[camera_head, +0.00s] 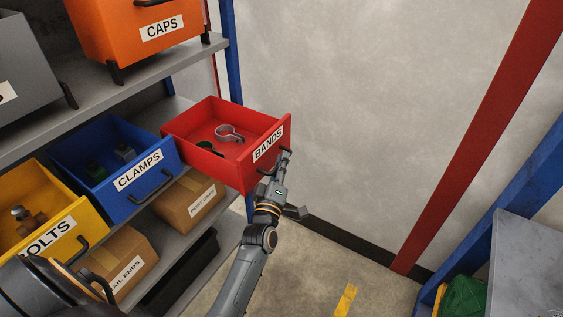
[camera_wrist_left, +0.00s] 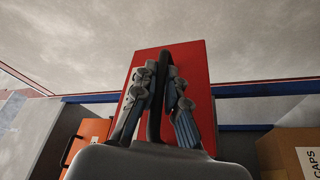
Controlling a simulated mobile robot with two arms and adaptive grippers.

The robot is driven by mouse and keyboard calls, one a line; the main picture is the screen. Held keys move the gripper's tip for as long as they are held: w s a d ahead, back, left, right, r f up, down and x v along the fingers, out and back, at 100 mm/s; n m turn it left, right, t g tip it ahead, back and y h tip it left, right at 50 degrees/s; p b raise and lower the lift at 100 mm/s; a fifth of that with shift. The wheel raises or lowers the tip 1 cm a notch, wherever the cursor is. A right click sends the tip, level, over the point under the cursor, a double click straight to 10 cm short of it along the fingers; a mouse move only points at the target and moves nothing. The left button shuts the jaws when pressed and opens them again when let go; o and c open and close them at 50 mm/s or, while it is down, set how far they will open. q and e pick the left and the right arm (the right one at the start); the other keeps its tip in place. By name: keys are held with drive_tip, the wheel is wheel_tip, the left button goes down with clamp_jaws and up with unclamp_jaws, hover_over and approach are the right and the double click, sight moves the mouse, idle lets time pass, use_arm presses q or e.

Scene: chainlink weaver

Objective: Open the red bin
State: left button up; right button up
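The red bin (camera_head: 213,112), labelled BANDS, sticks out from the right end of the middle shelf; its open top shows a metal ring clamp (camera_head: 228,133) and a dark piece inside. My left gripper (camera_head: 280,165) is at the right part of its front, by the handle. In the left wrist view the red front (camera_wrist_left: 200,65) fills the middle, and the black handle (camera_wrist_left: 165,65) runs between the fingers of my left gripper (camera_wrist_left: 161,88). The fingers sit close on both sides of the handle and look shut on it. My right gripper is not in view.
A blue CLAMPS bin (camera_head: 97,178) and a yellow BOLTS bin (camera_head: 45,200) stand left of the red bin. Cardboard boxes (camera_head: 190,203) sit below. An orange CAPS bin (camera_head: 125,30) is above. A blue post (camera_head: 231,60) stands behind.

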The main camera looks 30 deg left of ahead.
use_arm(q)
drive_tip(key=o, duration=0.4)
drive_tip(key=shift+c, duration=0.2)
drive_tip(key=v, duration=1.2)
drive_tip(key=shift+f, duration=0.1)
